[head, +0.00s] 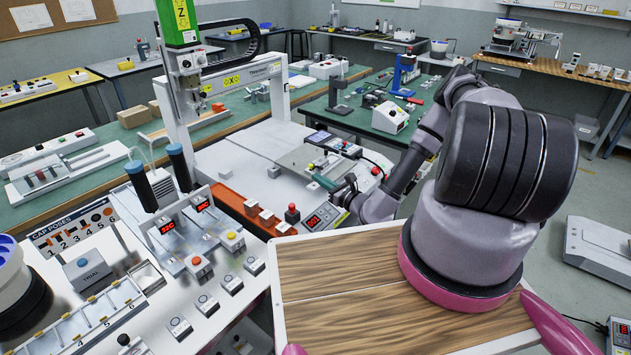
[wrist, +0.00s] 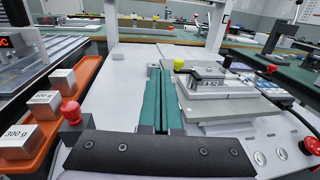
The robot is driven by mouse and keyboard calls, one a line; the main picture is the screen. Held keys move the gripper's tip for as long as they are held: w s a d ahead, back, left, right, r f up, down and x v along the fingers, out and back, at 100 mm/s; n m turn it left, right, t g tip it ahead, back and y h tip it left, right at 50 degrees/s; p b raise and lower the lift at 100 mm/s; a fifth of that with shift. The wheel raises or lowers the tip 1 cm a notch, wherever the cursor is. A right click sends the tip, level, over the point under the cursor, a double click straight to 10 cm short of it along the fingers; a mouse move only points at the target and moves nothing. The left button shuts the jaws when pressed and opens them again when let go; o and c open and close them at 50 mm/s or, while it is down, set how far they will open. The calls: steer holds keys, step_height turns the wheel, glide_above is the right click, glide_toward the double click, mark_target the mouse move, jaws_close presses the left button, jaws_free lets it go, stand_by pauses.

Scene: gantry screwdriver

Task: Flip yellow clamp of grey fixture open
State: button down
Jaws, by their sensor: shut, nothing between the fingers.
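The grey fixture (wrist: 215,88), marked A-52, sits on the pale station plate right of my fingers in the wrist view. A yellow knob (wrist: 179,64) shows at its left end, just beyond and right of my fingertips; the rest of the clamp is hard to make out. My gripper (wrist: 161,72) has two teal fingers side by side, shut and empty, with no clear contact with the knob. In the head view my gripper (head: 322,181) is low over the station, in front of the fixture, whose clamp is too small to tell there.
An orange tray (wrist: 78,88) with weight blocks is on the left, and a red button (wrist: 311,145) at lower right. The gantry screwdriver (head: 188,65) stands behind left in the head view.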

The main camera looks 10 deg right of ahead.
steer(key=s, duration=1)
steer(key=shift+a, duration=0.4)
steer(key=s+a+r+n+g+y, duration=0.1)
steer(key=s+r+n+g+y, duration=0.15)
steer(key=r+n+g, duration=0.85)
steer(key=s+a+r+n+g+y, duration=0.15)
steer(key=r+n+g+y, duration=0.5)
steer(key=r, duration=0.85)
steer(key=s+d+r+n+t+h, duration=0.2)
steer(key=r+h, duration=0.3)
steer(key=r, duration=0.3)
steer(key=s+d+r+n+t+h, duration=0.3)
steer(key=s+d+r+t+h, duration=0.1)
steer(key=r, duration=0.4)
steer(key=s+d+r+n+t+h, duration=0.3)
steer(key=s+d+r+h, duration=0.1)
steer(key=r+h, duration=0.3)
steer(key=shift+v, duration=1.15)
